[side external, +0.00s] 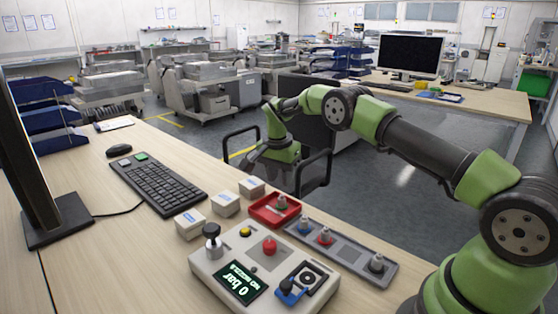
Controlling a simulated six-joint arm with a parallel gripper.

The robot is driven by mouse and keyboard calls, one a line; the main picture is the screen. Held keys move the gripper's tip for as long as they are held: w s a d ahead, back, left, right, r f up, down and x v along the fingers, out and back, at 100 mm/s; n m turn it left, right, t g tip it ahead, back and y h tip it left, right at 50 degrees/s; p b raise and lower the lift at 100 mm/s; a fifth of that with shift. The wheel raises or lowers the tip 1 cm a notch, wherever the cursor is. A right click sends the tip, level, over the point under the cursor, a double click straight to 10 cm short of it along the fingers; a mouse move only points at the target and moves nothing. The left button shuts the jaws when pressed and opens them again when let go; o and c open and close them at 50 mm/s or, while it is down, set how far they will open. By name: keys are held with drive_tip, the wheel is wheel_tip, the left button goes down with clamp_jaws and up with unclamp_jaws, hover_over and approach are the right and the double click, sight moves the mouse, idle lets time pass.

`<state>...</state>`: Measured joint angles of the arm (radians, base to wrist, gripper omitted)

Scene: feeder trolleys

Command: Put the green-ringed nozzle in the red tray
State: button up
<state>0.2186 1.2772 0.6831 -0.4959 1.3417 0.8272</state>
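The green-ringed nozzle (281,203) stands in the red tray (259,217), its grey tip pointing up. The tray lies on the wooden desk, behind the grey control box. My gripper (262,164) is raised beyond the tray, apart from the nozzle and tray. It is small and dark against the chair behind it, so I cannot make out whether its fingers are open or shut.
A grey rack (349,254) beside the tray holds a blue-ringed nozzle (305,225), a red-ringed nozzle (325,237) and a dark nozzle (376,263). The control box (232,252), several small white boxes (225,204) and a keyboard (158,187) stand nearby.

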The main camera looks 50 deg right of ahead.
drive_tip(key=s+a+r+n+t, duration=0.1)
drive_tip(key=s+a+r+n, duration=0.1)
drive_tip(key=r, duration=0.6)
drive_tip(key=s+a+r+n+t, duration=0.1)
drive_tip(key=a+r, duration=0.2)
drive_tip(key=r, duration=0.6)
drive_tip(key=s+a+r+n+t+y, duration=0.2)
drive_tip(key=s+a+r+n, duration=0.15)
drive_tip(key=s+r, duration=0.4)
drive_tip(key=s+a+n+t, duration=0.1)
drive_tip(key=s+a+n, duration=0.1)
drive_tip(key=s, duration=0.7)
drive_tip(key=s+a+f+n+t+y, duration=0.1)
drive_tip(key=s+a+n+t, duration=0.1)
drive_tip(key=s, duration=0.8)
drive_tip(key=shift+s+a+f+n, duration=0.3)
drive_tip(key=shift+a+n, duration=0.35)
drive_tip(key=shift+a, duration=0.35)
